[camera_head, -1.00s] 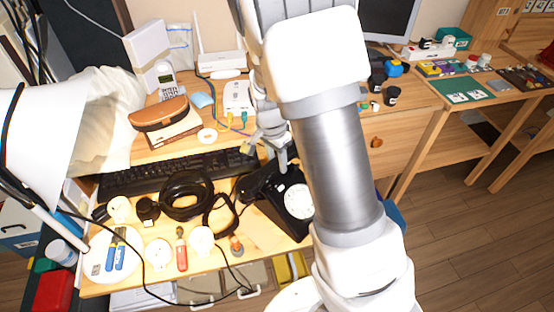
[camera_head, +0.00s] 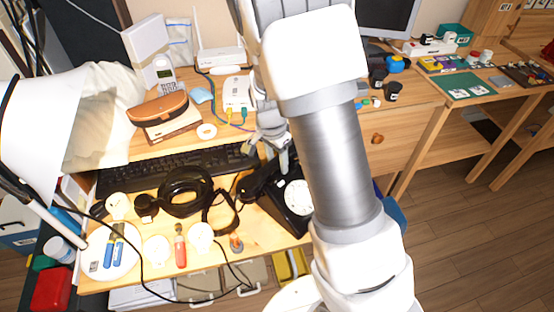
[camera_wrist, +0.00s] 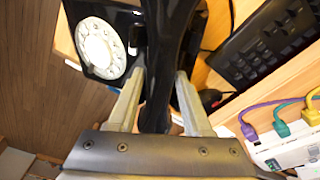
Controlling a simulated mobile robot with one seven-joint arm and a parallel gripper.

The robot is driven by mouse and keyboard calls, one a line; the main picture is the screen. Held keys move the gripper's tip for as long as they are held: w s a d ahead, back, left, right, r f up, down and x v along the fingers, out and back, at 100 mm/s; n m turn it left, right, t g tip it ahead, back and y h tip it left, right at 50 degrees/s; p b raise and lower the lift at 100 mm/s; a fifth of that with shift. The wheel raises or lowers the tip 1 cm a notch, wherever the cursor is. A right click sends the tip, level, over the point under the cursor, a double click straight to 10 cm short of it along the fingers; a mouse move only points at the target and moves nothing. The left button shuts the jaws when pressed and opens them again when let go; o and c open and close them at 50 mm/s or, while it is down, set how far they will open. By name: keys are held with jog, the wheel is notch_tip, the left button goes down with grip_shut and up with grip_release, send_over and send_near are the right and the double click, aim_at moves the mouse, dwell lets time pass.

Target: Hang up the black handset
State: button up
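The black dial phone (camera_head: 297,220) with its white dial sits at the right front of the desk, partly hidden by my arm. In the wrist view, the phone body (camera_wrist: 119,14) is at the upper left. The black handset (camera_wrist: 161,85) runs between the two fingers of my gripper (camera_wrist: 160,75), which appear closed against its sides. The handset overlaps the phone body's edge in that view; I cannot tell whether it touches the cradle. In the head view, my gripper (camera_head: 283,155) is just behind the phone, and the handset is hard to separate from the black body.
A white box with coloured cables (camera_head: 236,92) stands behind. Several small tools and round white items line the desk's front left.

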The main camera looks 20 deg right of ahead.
jog(key=shift+o, duration=1.4)
notch_tip(320, 180, up, 17)
jog(key=s+a+p, duration=0.1)
jog(key=a+p, duration=0.1)
jog(key=p, duration=0.2)
jog(key=shift+r, duration=0.15)
jog(key=s+d+r+n+t+y+p, duration=0.1)
jog(key=s+r+n+t+p, duration=0.3)
jog(key=s+r, duration=1.5)
jog(key=d+r+n+p, duration=0.1)
jog(key=n+p, duration=0.3)
jog(key=n, duration=0.3)
jog(key=shift+s+n+t+p, duration=0.25)
jog(key=shift+n+t+p, duration=0.1)
jog(key=shift+n+t, duration=0.05)
